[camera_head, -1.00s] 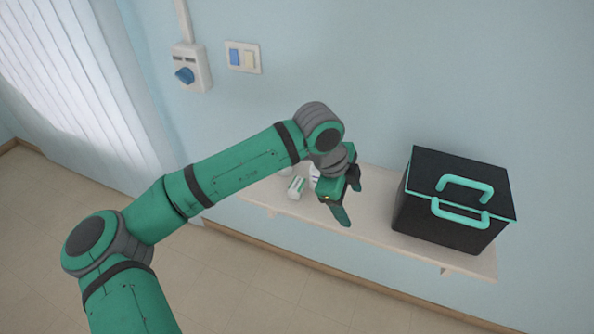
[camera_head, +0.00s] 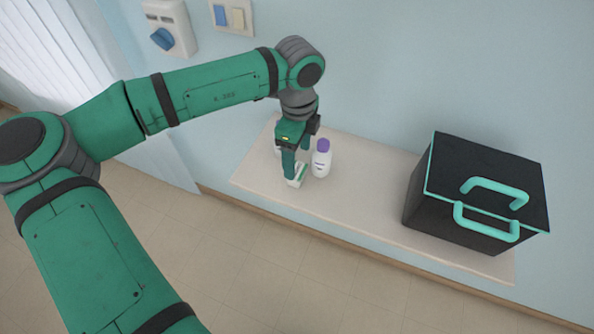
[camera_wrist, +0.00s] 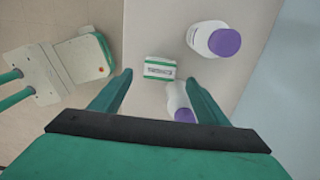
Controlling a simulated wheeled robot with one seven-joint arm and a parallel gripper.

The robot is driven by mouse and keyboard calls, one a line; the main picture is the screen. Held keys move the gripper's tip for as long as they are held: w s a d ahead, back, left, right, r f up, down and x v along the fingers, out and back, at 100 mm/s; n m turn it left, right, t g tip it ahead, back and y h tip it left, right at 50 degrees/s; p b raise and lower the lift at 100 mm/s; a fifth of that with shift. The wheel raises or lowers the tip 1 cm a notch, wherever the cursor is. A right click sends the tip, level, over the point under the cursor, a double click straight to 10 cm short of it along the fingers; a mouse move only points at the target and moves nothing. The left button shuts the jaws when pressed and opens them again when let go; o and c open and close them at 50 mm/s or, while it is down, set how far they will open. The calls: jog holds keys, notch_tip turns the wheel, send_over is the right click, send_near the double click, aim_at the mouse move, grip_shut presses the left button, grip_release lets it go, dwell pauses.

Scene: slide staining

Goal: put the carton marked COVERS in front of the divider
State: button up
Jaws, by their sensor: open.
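A small white and green carton (camera_wrist: 159,68) lies on the shelf (camera_head: 365,205), with a printed label I cannot read surely. It also shows in the head view (camera_head: 298,178), partly covered by my gripper. My gripper (camera_wrist: 157,80) is open and empty, pointing down over the shelf. In the wrist view the carton lies just beyond the gap between its fingertips. I cannot make out a divider in either view.
A white bottle with a purple cap (camera_head: 322,158) stands close beside the carton. A second purple-capped bottle (camera_wrist: 183,112) is near my right finger in the wrist view. A black case with turquoise handles (camera_head: 475,195) fills the shelf's right end. The shelf's middle is clear.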

aim_at(297, 171)
jog(key=shift+f, duration=3.35)
jog(key=c, duration=1)
jog(key=shift+s, duration=0.1)
jog(key=shift+c, duration=1.1)
